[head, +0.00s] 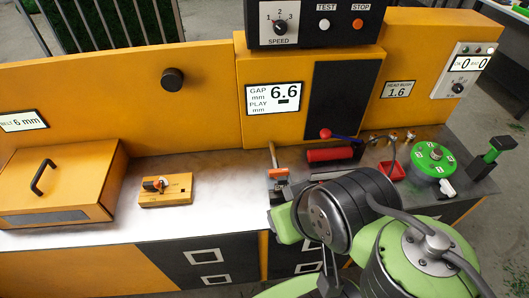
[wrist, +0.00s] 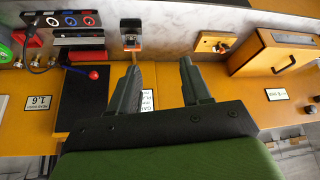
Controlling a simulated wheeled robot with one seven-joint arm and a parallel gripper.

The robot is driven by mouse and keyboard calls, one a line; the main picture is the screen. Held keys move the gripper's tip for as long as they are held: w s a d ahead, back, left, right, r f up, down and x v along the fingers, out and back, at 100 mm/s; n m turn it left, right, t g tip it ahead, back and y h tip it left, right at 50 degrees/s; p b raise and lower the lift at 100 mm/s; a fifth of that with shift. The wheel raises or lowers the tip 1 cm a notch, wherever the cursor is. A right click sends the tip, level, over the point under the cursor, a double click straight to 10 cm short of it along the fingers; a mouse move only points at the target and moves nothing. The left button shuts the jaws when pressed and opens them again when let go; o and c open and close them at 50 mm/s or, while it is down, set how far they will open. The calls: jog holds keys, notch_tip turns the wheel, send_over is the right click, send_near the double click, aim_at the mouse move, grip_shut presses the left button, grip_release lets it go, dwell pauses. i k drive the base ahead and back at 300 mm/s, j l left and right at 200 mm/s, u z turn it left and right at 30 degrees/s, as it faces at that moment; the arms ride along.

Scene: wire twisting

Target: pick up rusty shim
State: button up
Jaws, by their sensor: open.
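I cannot pick out a rusty shim with certainty in either view. A small fixture with an orange piece and a thin brown upright part (head: 275,157) stands on the bench. It also shows in the wrist view (wrist: 131,42), just beyond the left finger, apart from it as far as I can tell. My gripper (wrist: 158,64) is open, with its two dark fingers wide apart and nothing seen between them. In the head view my arm covers part of the bench front, and I cannot make out the fingertips there.
An orange lidded box (head: 62,185) and a small wooden block with a knob (head: 166,190) are on the bench's left. The middle bench top (head: 220,160) is clear.

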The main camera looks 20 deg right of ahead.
aim_at(282, 181)
jog(key=i+j+z, duration=0.1)
jog(key=j, duration=0.3)
jog(key=i+j+z, duration=0.1)
jog(key=j, duration=0.3)
jog(key=i+j+z, duration=0.1)
jog(key=j, duration=0.35)
jog(key=i, duration=0.1)
